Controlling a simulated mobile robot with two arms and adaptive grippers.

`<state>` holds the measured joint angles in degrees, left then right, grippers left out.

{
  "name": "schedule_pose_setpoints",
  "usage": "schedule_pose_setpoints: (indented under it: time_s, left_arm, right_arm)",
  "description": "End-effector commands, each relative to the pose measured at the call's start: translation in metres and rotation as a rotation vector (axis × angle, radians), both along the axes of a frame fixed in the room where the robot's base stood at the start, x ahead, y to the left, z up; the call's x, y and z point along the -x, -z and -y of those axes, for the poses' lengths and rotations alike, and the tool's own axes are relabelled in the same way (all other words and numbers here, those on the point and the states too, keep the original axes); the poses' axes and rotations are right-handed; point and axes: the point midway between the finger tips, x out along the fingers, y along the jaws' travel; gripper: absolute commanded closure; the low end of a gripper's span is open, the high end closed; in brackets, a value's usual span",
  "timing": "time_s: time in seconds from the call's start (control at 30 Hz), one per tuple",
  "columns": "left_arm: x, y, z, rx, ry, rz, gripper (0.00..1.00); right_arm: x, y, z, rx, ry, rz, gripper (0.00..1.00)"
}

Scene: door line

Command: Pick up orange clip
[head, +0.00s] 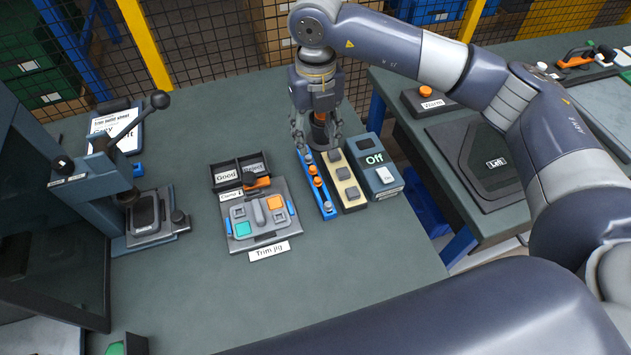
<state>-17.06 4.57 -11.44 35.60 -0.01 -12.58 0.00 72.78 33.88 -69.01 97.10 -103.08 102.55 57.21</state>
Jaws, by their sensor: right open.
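Small orange clips (318,182) sit in a row in a narrow blue rack (330,214) on the table. Their exact shapes are too small to tell. My right gripper (316,143) points down over the far end of the blue rack, its fingers apart. Something dark and orange shows between or behind the fingers, and I cannot tell whether they touch it. The gripper hides the far end of the rack. My left gripper is not in view.
A beige rack (356,203) with grey blocks and a box reading "Off" (385,188) stand close right of the blue rack. The trim jig (242,241) and black Good/Reject bins (225,185) stand left. A lever press (120,205) is farther left. The front table is clear.

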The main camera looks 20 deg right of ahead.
Motion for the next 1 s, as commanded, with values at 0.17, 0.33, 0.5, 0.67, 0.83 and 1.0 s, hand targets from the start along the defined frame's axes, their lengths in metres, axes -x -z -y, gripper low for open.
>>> schedule_pose_setpoints:
  time_s: [0.17, 0.33, 0.5, 0.67, 0.83, 1.0]
  left_arm:
    - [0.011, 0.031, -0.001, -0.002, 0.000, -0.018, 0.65]
    - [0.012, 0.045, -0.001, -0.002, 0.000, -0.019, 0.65]
    - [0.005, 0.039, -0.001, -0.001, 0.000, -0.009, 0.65]
    - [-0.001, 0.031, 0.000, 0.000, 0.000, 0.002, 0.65]
    - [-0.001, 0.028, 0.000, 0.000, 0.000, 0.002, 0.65]
    - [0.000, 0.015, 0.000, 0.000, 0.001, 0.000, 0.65]
  right_arm:
    - [0.000, 0.030, 0.000, 0.000, -0.001, 0.000, 0.57]
    - [0.000, 0.044, 0.000, -0.001, -0.001, 0.000, 0.57]
    - [0.001, 0.057, 0.000, 0.001, 0.000, -0.004, 0.57]
    - [0.001, 0.082, 0.001, 0.001, 0.002, -0.005, 0.57]
    - [0.000, 0.098, 0.001, 0.000, 0.000, -0.001, 0.57]
    - [0.000, 0.113, 0.004, 0.001, 0.002, -0.005, 0.57]
